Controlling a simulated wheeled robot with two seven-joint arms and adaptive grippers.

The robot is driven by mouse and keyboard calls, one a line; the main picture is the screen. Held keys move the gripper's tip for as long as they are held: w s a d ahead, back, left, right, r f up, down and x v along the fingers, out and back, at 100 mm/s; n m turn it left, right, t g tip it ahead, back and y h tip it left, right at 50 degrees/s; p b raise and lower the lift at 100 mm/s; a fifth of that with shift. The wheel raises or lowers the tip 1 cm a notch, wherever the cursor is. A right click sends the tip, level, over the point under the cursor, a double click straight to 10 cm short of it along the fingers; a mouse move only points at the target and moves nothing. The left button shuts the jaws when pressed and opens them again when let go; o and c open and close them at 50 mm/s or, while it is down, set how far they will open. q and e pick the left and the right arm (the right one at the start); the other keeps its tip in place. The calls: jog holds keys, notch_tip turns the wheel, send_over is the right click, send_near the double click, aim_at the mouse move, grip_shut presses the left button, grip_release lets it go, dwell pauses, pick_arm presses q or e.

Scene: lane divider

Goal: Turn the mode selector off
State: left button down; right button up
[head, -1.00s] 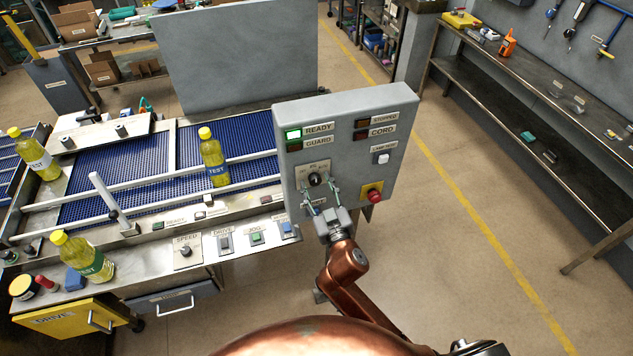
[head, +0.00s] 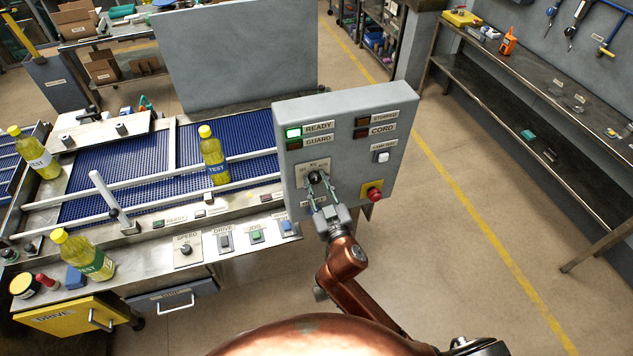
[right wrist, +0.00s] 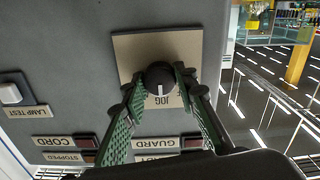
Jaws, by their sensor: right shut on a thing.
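The mode selector is a round black knob (head: 314,177) on a beige plate on the front of the grey control panel. My right gripper (head: 317,187) has its green-sided fingers on either side of the knob and is shut on it. The knob also shows between the fingertips in the right wrist view (right wrist: 160,77), where the panel appears upside down. Its white mark points toward the lower part of that picture, close to the JOG label. The fingers partly hide the plate's other labels. My left gripper is not in view.
A red button (head: 374,194) and a white lamp test button (head: 382,157) sit to the right on the panel. The green READY lamp (head: 293,133) is lit above. A blue conveyor (head: 110,165) with yellow bottles is at the left. The floor to the right is clear.

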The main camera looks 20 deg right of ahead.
jog(key=shift+n, duration=0.3)
jog(key=n+p, duration=0.2)
jog(key=n, duration=0.2)
jog(key=shift+n+p, duration=1.1)
jog(key=shift+n, duration=1.1)
jog(key=o, duration=1.1)
jog(key=shift+o, duration=0.2)
jog(key=s, duration=1.2)
jog(key=shift+d, duration=0.15)
jog(key=shift+f, duration=0.1)
